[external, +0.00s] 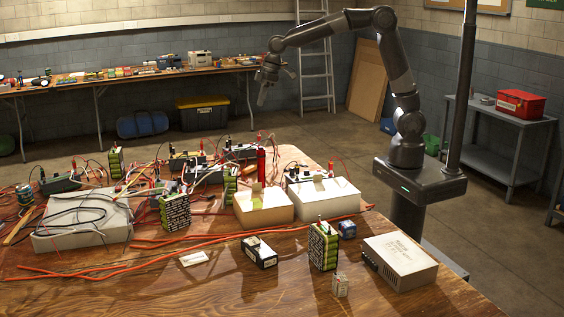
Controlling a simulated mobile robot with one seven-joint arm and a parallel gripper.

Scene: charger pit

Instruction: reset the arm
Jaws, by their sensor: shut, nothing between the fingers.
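My gripper (262,97) hangs from the end of my raised arm, fingers pointing down. It is shut and empty, in the air above the far side of the wooden table (210,275). It touches nothing that I can see. My arm arches up from its base at the table's right side and bends over to the left.
A back workbench (100,82), a ladder (315,65) and a grey cart (500,115) stand around. The air around my arm is clear.

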